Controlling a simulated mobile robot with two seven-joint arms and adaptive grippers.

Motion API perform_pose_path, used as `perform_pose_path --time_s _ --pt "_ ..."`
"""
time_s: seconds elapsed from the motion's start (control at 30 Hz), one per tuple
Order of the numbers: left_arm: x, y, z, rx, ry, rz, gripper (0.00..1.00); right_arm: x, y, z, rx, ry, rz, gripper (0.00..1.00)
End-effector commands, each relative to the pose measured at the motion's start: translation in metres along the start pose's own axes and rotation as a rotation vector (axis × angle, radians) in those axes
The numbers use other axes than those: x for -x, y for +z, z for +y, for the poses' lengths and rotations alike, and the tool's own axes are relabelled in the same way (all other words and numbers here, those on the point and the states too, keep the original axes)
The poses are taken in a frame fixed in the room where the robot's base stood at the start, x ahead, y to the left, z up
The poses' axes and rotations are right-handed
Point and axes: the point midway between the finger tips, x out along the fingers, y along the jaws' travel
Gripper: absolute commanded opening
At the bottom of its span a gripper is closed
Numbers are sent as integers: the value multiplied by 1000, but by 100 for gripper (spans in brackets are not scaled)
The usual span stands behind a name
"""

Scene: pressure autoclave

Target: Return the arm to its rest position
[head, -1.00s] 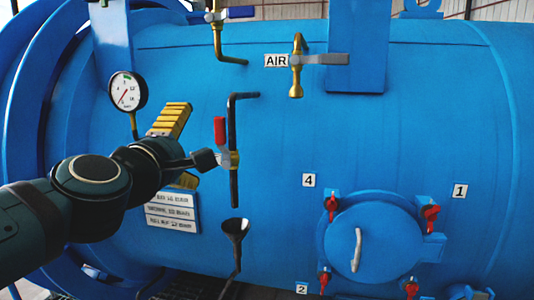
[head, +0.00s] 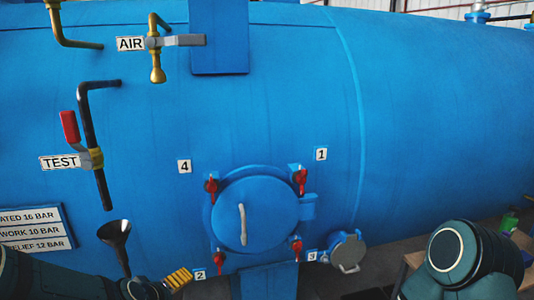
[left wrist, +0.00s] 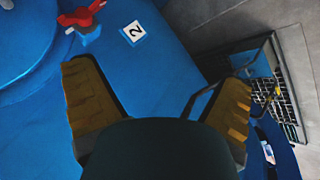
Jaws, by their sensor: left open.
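My left gripper (head: 178,280) is low in the head view, beside the label 2, with its yellow finger pads partly showing. In the left wrist view my left gripper (left wrist: 160,90) has its two yellow fingers wide apart with nothing between them. My left arm (head: 70,285) comes in along the bottom left edge. The test valve (head: 95,158), with a red lever (head: 70,128) pointing up, is clear of the gripper. My right arm (head: 455,262) shows as a rounded link at bottom right; its gripper is outside the view.
The blue autoclave (head: 430,120) fills most of the view. A round hatch (head: 265,208) with several red clamps is close to the left gripper. A black funnel (head: 115,238) stands above the left arm. A framed dark grid (left wrist: 284,92) lies at right in the wrist view.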

Motion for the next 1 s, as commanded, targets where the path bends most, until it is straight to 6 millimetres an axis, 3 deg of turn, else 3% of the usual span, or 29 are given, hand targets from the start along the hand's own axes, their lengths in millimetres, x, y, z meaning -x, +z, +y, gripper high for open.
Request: perform_pose_path --time_s 0.03,0.2,0.4,0.5,0.7,1.0 --pt "-18 27 -13 -52 -29 -62 96 0 0 0 0 0 0 47" --pt "-56 109 -56 -239 -88 -253 96 0 0 0 0 0 0 47" --pt "-72 203 -105 -438 -112 -478 96 0 0 0 0 0 0 47" --pt "-72 236 -124 -506 -110 -563 96 0 0 0 0 0 0 47" --pt "-68 267 -142 -572 -101 -644 96 0 0 0 0 0 0 47" --pt "-68 269 -142 -576 -100 -649 96 0 0 0 0 0 0 47"
